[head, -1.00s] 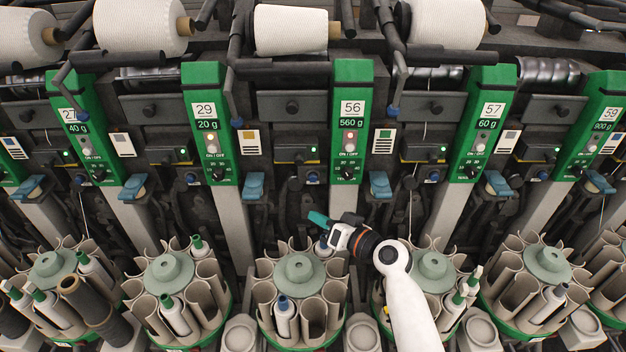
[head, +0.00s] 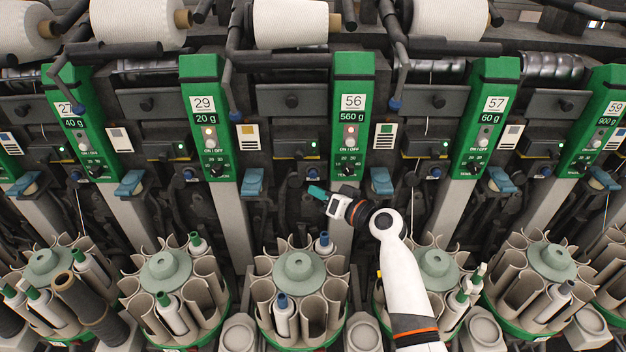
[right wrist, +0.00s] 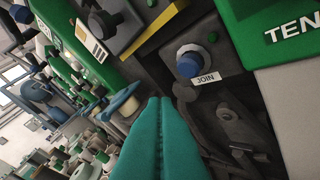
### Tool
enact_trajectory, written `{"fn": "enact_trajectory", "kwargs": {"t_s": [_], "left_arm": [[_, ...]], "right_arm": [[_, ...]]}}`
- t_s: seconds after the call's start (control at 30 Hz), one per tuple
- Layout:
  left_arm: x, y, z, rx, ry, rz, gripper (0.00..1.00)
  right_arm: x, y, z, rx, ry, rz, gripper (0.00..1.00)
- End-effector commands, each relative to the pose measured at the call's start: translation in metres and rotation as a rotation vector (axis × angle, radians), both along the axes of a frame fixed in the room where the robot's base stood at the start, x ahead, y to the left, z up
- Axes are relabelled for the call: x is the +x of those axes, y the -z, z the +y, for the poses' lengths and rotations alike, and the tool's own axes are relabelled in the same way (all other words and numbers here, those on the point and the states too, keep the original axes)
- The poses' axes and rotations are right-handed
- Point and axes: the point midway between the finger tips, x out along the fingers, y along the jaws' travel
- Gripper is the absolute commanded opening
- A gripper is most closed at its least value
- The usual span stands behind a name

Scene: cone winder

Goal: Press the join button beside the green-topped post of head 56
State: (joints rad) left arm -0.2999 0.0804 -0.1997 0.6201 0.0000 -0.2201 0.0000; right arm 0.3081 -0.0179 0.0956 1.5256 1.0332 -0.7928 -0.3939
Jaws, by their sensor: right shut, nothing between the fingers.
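The green-topped post of head 56 (head: 351,110) stands in the middle of the head view, with a "56" label and "560 g". To its left, the blue join button (head: 312,175) sits low on a dark panel. In the right wrist view the round blue button (right wrist: 190,62) has a grey collar and a "JOIN" label (right wrist: 206,79) below it. My right gripper (head: 316,191) has teal fingers, shut and empty, just below the button. In the right wrist view its fingertips (right wrist: 158,103) are below and left of the button, apart from it. My left gripper is not in view.
A round bobbin magazine (head: 300,270) with several tubes stands below the gripper. A blue lever (head: 381,181) is right of the post's lower part, and another blue lever (head: 252,182) is left of the button. Neighbouring posts 29 (head: 208,120) and 57 (head: 487,120) flank it.

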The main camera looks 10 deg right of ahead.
Motion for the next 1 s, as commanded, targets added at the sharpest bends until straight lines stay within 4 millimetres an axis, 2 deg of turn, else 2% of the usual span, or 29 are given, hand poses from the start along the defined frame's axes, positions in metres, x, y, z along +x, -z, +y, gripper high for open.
{"fn": "enact_trajectory", "kwargs": {"t_s": [0.03,0.3,1.0], "left_arm": [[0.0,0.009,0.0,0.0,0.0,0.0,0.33],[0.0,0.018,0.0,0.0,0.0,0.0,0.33],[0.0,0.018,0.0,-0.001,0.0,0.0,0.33]], "right_arm": [[0.007,0.004,-0.001,-0.003,0.0,-0.003,0.0],[0.023,0.001,-0.005,-0.002,0.0,-0.001,0.0],[0.024,0.0,-0.005,-0.001,0.001,0.0,0.0]]}}
